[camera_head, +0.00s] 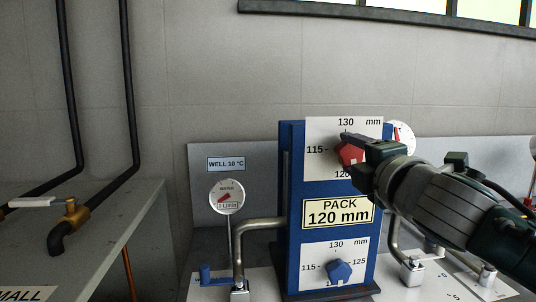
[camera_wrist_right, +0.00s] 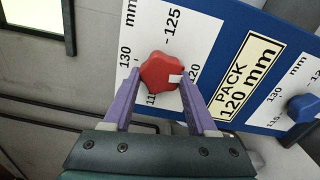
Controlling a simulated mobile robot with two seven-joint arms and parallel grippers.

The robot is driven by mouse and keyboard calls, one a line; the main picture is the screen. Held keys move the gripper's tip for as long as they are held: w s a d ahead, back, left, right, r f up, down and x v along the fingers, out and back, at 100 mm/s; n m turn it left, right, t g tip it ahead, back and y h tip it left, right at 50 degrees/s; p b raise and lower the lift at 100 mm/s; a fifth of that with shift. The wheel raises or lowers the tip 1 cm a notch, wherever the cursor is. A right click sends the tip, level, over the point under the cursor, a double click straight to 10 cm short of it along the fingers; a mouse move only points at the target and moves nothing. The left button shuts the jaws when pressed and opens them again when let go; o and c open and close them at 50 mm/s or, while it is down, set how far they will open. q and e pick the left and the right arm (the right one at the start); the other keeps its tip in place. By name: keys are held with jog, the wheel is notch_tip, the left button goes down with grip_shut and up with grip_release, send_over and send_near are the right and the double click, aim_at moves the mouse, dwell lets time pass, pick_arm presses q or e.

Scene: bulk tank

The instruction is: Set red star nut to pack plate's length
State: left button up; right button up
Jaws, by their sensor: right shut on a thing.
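The red star nut (camera_head: 350,153) sits on the upper white dial of the blue stand, marked 115, 120 and 130 mm. It also shows in the right wrist view (camera_wrist_right: 158,70), where its white mark points roughly toward the 120 label. The pack plate (camera_head: 338,212) below reads PACK 120 mm; it shows tilted in the wrist view (camera_wrist_right: 245,75). My right gripper (camera_head: 358,150) is shut on the nut, its purple fingers on either side (camera_wrist_right: 160,80). It hides part of the upper dial in the head view. My left gripper is not in view.
A blue star nut (camera_head: 339,271) sits on the lower dial, marked 115, 125 and 130. A round gauge (camera_head: 226,197) and a bent pipe (camera_head: 262,224) stand left of the stand. A bench with a brass valve (camera_head: 75,213) is at the left.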

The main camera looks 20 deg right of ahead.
jog(key=shift+m, duration=0.8)
jog(key=o, duration=1.4)
jog(key=shift+c, duration=0.2)
jog(key=v, duration=1)
